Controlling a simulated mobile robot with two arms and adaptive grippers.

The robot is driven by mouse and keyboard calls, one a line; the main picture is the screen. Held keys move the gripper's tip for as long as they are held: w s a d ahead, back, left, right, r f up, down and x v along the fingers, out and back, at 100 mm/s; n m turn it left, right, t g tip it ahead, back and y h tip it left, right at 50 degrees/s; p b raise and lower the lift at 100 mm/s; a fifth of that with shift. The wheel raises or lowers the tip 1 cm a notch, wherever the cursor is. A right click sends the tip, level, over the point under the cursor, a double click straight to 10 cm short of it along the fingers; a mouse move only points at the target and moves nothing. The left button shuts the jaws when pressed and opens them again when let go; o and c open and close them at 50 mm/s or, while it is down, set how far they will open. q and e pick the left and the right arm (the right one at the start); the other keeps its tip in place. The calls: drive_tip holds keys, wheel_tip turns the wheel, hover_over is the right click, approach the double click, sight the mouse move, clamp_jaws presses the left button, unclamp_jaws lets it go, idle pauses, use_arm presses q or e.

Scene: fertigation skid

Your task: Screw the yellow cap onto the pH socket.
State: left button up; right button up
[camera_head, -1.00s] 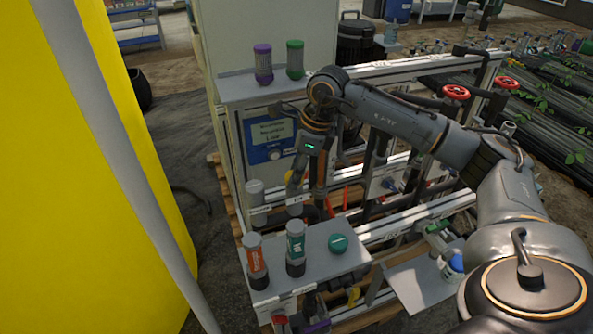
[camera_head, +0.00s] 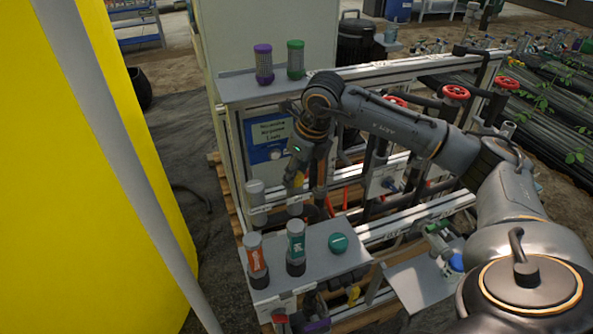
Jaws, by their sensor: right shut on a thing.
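My right gripper (camera_head: 296,183) points down and is shut on a small yellow cap (camera_head: 299,179), of which only a sliver shows between the fingers. It is directly over a grey upright socket (camera_head: 295,208) on the frame's rail. A second grey socket (camera_head: 256,192) stands to its left. The labels below them are too small to read, so I cannot tell which is the pH one. I cannot tell whether the cap touches the socket under it. My left gripper is not in view.
A grey shelf (camera_head: 318,262) in front holds an orange-labelled bottle (camera_head: 257,262), a green-labelled bottle (camera_head: 296,248) and a green round lid (camera_head: 338,243). Purple-topped (camera_head: 263,64) and green-topped (camera_head: 295,60) bottles stand on the back shelf. Red handwheels (camera_head: 456,92) are at right. A yellow tank (camera_head: 100,200) fills the left.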

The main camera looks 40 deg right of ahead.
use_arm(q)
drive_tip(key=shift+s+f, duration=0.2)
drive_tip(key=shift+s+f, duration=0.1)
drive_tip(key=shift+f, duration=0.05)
use_arm(e)
drive_tip(key=shift+a+m+h, duration=0.1)
drive_tip(key=shift+m+h, duration=0.3)
drive_tip(key=shift+m, duration=1.1)
drive_tip(key=shift+m, duration=0.9)
drive_tip(key=shift+m+h, duration=0.4)
drive_tip(key=shift+m, duration=0.2)
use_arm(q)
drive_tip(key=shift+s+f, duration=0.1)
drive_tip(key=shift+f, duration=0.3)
